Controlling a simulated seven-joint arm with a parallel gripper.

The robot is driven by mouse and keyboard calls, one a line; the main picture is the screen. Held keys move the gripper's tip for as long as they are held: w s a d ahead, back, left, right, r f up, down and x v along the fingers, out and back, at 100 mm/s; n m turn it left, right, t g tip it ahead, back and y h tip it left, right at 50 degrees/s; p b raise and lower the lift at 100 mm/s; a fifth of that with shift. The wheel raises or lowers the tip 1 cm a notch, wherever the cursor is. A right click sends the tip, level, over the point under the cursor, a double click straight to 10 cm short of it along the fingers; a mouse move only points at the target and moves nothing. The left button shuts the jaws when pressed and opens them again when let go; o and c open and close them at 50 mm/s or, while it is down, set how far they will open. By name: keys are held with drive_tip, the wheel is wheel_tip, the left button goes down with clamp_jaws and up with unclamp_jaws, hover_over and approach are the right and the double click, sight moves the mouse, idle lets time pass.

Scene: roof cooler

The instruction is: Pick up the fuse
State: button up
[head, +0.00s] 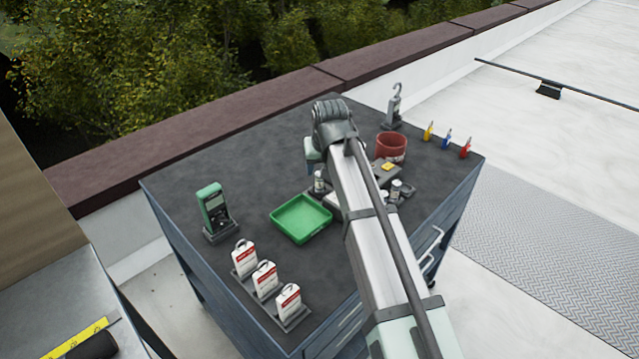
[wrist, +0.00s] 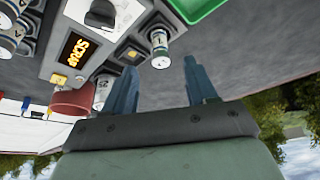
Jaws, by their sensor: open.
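A small pale cylinder with a printed label and dark band, which looks like the fuse (wrist: 159,46), shows in the wrist view at a grey block. It also appears in the head view (head: 319,181), left of my arm. My gripper (wrist: 160,66) is open and empty, with its two blue-grey fingers apart. In the wrist view the cylinder appears between and just beyond the fingertips, apart from both. In the head view my wrist is above the cart top and hides the fingers. Other similar cylinders (wrist: 9,40) show at the wrist view's left edge.
On the dark cart top (head: 250,170) are a green tray (head: 300,220), a green meter (head: 213,208), several white tags (head: 264,278) and a red cup (head: 391,145). A block marked SCRAP (wrist: 77,48) is nearby. The back left of the cart is clear.

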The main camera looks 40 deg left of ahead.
sight(320, 193)
drive_tip(key=shift+x, duration=3.8)
drive_tip(key=shift+w+a+r, duration=0.1)
drive_tip(key=shift+a, duration=0.1)
drive_tip(key=shift+c, duration=0.5)
clamp_jaws()
drive_tip(key=shift+r, duration=0.15)
